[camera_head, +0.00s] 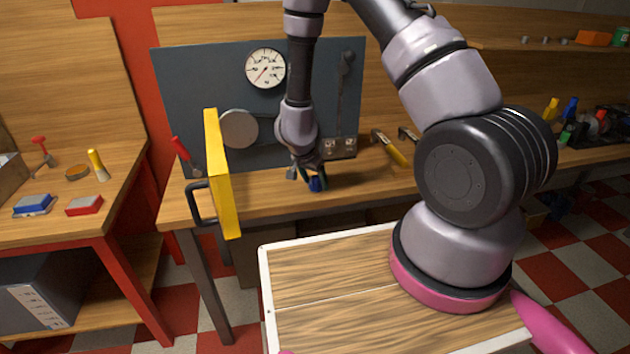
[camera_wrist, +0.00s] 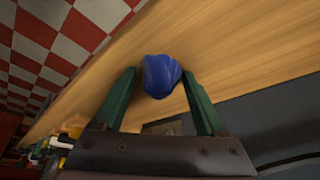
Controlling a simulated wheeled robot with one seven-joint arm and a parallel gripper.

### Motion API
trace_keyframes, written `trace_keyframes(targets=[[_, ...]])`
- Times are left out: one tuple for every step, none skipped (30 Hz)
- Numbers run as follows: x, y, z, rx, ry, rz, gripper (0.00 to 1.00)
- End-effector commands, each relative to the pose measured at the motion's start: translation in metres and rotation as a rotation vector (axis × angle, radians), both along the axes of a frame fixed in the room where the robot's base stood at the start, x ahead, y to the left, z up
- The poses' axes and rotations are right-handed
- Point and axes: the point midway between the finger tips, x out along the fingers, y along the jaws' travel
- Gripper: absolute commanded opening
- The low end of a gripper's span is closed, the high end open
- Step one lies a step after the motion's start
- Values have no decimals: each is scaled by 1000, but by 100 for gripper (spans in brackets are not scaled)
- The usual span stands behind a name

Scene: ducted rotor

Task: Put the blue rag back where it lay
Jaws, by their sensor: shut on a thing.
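The blue rag (camera_wrist: 161,77) is a crumpled blue lump between the tips of my gripper's green fingers in the wrist view. My gripper (camera_wrist: 160,72) is shut on it. In the head view my gripper (camera_head: 308,178) hangs just over the wooden workbench (camera_head: 270,196), with a small blue part of the rag (camera_head: 316,184) showing at its tips. I cannot tell whether the rag touches the bench top.
A yellow panel (camera_head: 222,185) with a black handle stands at the bench's left end. A grey backboard (camera_head: 190,85) with a gauge (camera_head: 265,68) rises behind my gripper. A yellow-handled hammer (camera_head: 390,148) lies to the right. A side bench (camera_head: 60,230) stands at left.

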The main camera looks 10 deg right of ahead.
Motion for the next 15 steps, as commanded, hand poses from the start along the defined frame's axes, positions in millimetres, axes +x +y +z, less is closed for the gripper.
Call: trace_keyframes(targets=[[0, 0, -1, 0, -2, -1, 10], [0, 0, 0, 0, -2, -1, 10], [0, 0, 0, 0, -2, -1, 10], [0, 0, 0, 0, -2, -1, 10], [0, 0, 0, 0, -2, -1, 10], [0, 0, 0, 0, -2, -1, 10], [0, 0, 0, 0, -2, -1, 10], [0, 0, -1, 0, -1, -1, 10], [0, 0, -2, 0, -1, -1, 10], [0, 0, -2, 0, -1, -1, 85], [0, 0, -1, 0, -1, -1, 96], [0, 0, -1, 0, -1, -1, 100], [0, 0, -1, 0, -1, -1, 100], [0, 0, -1, 0, -1, -1, 100], [0, 0, -1, 0, -1, -1, 100]])
